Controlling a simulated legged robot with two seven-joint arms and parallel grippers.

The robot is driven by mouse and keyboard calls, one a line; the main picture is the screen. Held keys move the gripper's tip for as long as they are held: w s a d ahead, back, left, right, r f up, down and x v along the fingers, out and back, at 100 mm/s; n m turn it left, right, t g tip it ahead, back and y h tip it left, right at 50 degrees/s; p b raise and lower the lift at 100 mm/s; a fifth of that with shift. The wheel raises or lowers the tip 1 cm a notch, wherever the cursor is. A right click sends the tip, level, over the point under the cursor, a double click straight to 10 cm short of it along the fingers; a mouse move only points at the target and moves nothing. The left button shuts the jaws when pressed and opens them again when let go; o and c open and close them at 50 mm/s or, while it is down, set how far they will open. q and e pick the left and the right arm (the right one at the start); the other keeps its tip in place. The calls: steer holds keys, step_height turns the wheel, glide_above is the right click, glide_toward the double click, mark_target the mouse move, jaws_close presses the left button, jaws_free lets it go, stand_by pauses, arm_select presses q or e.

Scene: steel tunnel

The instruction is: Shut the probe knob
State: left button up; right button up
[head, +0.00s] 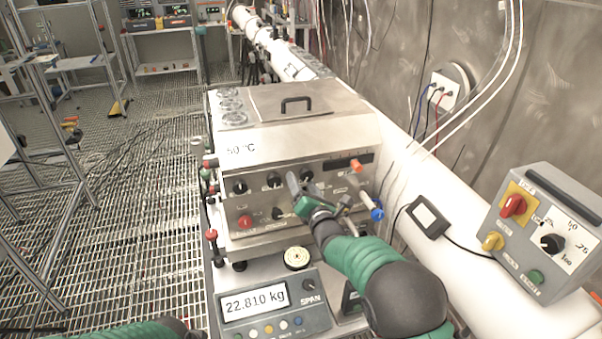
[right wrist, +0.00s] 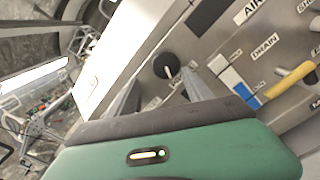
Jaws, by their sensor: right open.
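A steel bath unit (head: 290,135) with a front panel of several black knobs and one red knob (head: 245,221) stands ahead of me. My right gripper (head: 298,188) is open at the panel, its fingers pointing toward it. In the right wrist view the gripper (right wrist: 160,80) has a round black knob (right wrist: 166,66) with a white pointer line between and just beyond its fingertips. I cannot tell whether the fingers touch it. The label beside it is too small to read, so I cannot confirm it is the probe knob. My left gripper is not in view; only part of my left arm shows.
An orange-tipped lever (head: 357,165) and a blue handle (head: 376,214) stick out right of the gripper. A scale display (head: 262,300) reading 22.810 kg sits below. A grey control box (head: 545,235) is at right. The grating floor at left has open room.

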mark_target(307, 177)
steer(key=shift+x, duration=0.85)
steer(key=shift+w+r, duration=0.25)
steer(key=shift+w, duration=0.05)
steer(key=d, duration=0.1)
steer(key=w+d, duration=0.1)
steer(key=d, duration=0.1)
steer(key=shift+f, duration=0.2)
steer(key=shift+s+a+r, duration=0.1)
steer(key=shift+s+a, duration=0.1)
steer(key=shift+a, duration=1.05)
steer(key=c, duration=0.8)
steer(key=shift+c, duration=1.3)
steer(key=shift+w+d, duration=0.1)
steer(key=shift+d, duration=0.2)
jaws_close()
steer(key=shift+d, duration=0.3)
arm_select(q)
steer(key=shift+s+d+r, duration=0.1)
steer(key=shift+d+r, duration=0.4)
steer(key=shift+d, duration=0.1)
arm_select(e)
steer(key=shift+r, duration=0.1)
